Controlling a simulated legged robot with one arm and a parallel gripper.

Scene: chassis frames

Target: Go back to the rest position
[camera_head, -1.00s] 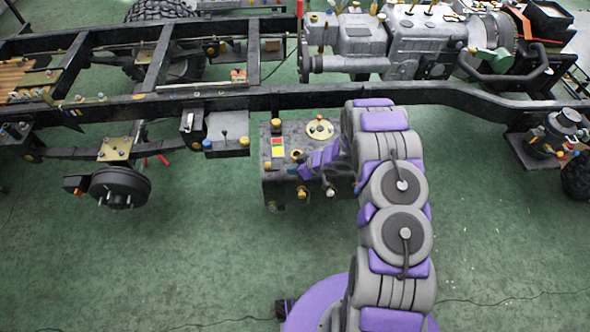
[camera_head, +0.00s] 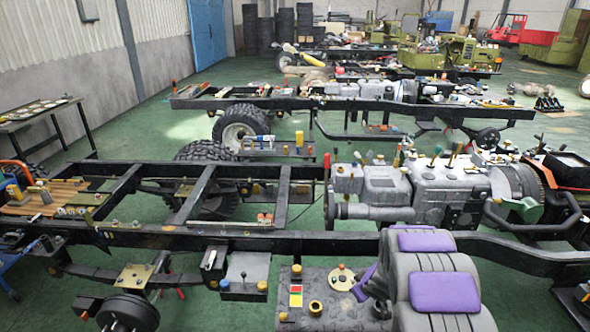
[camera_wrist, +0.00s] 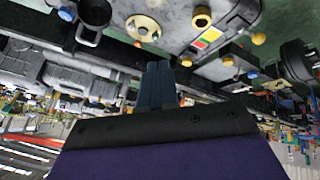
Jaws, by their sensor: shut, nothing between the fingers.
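My gripper (camera_wrist: 158,66) shows in the wrist view with its dark fingers together and nothing between them. It points toward a grey box (camera_wrist: 180,12) with a red, yellow and green label (camera_wrist: 208,38) and a round cream cap (camera_wrist: 143,28). I cannot tell the exact gap between the fingertips and the box. In the head view my grey and purple arm rises at the bottom right of centre, beside the same box (camera_head: 325,312). The gripper itself is mostly hidden there behind the arm.
A black chassis rail (camera_head: 150,236) crosses just behind the box. A grey engine (camera_head: 440,190) sits on the frame at right. A wheel hub (camera_head: 127,312) hangs at lower left. A side table (camera_head: 40,112) stands at left. More chassis frames stand behind, with green floor between.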

